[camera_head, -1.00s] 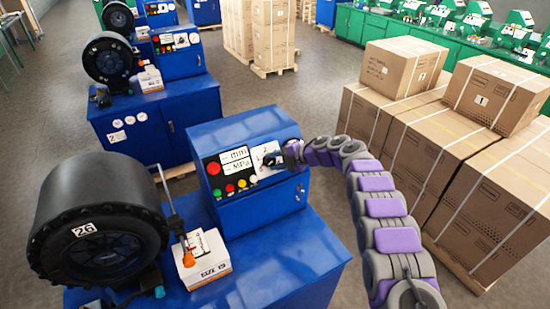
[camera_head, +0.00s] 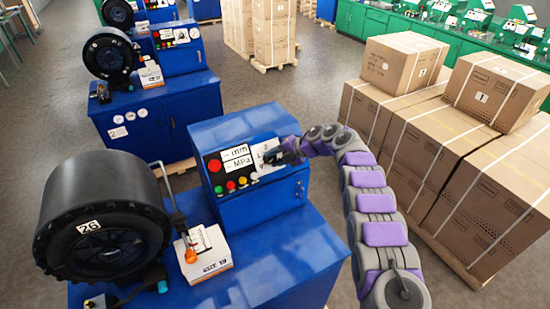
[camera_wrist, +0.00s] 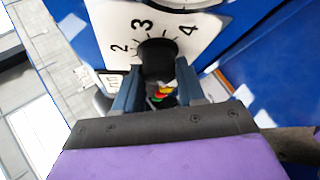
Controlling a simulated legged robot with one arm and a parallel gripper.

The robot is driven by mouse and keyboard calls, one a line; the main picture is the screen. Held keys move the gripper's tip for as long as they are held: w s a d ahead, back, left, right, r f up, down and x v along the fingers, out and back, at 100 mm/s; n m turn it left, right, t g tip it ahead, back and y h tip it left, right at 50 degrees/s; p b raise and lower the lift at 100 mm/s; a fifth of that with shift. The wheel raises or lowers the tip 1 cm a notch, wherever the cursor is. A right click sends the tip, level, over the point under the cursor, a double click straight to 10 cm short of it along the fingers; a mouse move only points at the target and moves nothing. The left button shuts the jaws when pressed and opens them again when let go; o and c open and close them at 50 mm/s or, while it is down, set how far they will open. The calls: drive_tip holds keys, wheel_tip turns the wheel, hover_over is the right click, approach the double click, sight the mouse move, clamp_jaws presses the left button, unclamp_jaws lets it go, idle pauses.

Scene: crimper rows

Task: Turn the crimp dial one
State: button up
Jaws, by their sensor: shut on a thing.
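The crimp dial (camera_wrist: 158,60) is a black round knob on a white plate (camera_wrist: 185,22) marked 2, 3 and 4 in the wrist view. The 3 sits just above the knob, with 2 to the left and 4 to the right. Where the dial's pointer stands is not clear. My gripper (camera_wrist: 158,76) has one finger on each side of the knob and is shut on it. In the head view my gripper (camera_head: 274,157) is at the right end of the blue control box's panel (camera_head: 225,184) and hides most of the dial.
The blue control box (camera_head: 240,130) stands on a blue bench (camera_head: 285,255). A large black crimper head marked 26 (camera_head: 95,195) and a small SIZE 19 box (camera_head: 210,265) are to the left. Stacked cartons (camera_head: 450,150) stand close right of my arm.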

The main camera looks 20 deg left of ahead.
drive_tip(key=o, duration=1.1)
drive_tip(key=shift+s+f, duration=0.1)
drive_tip(key=shift+s, duration=0.05)
drive_tip(key=shift+c, duration=0.2)
drive_tip(key=b+v, duration=0.1)
drive_tip(key=v, duration=1.6)
drive_tip(key=shift+d, duration=0.1)
